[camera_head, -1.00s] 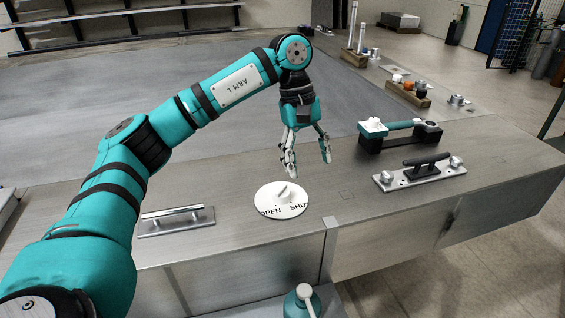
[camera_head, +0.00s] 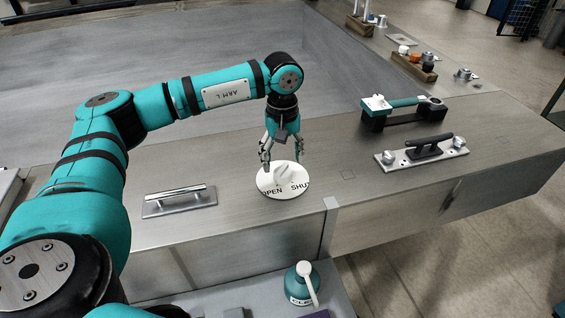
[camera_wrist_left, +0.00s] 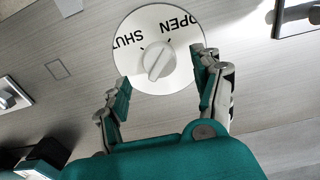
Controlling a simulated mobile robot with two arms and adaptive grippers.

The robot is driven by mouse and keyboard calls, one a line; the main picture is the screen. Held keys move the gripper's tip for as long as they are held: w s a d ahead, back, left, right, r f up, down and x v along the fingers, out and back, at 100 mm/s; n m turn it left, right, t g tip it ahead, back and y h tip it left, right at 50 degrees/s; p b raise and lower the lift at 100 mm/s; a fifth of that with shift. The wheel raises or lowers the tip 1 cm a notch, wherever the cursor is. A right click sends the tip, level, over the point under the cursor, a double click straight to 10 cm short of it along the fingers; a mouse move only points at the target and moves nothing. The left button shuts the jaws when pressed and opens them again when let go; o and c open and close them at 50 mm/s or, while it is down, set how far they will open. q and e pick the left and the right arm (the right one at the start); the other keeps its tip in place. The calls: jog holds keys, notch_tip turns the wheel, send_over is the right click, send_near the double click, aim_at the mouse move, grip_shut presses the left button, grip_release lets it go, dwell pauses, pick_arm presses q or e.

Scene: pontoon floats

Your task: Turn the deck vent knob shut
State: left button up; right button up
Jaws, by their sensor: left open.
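The deck vent knob (camera_head: 281,170) is a pale grey knob with a raised ridge on a round white dial plate (camera_head: 272,189). The plate is marked OPEN and SHUT. In the left wrist view the knob (camera_wrist_left: 157,62) shows whole, and its ridge lies slanted, its upper end nearer the OPEN mark than the SHUT mark. My left gripper (camera_head: 282,156) is open and points down just above the dial, with its fingers partly in front of it. In the left wrist view the fingers stand apart below and either side of the knob. I see no contact. My right gripper is not in view.
A bar handle on a plate (camera_head: 180,199) lies left of the dial. A teal bottle (camera_head: 302,284) stands below the front edge. The deck around the dial is clear.

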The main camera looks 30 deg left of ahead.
aim_at(283, 168)
pick_arm(q)
notch_tip(283, 168, down, 3)
jog(key=shift+f+p, duration=0.2)
jog(key=shift+p, duration=0.2)
jog(key=shift+f, duration=0.4)
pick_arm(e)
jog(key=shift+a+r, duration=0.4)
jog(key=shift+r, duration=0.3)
pick_arm(q)
jog(key=shift+c, duration=0.4)
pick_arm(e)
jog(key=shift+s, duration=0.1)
pick_arm(q)
jog(key=c, duration=1.1)
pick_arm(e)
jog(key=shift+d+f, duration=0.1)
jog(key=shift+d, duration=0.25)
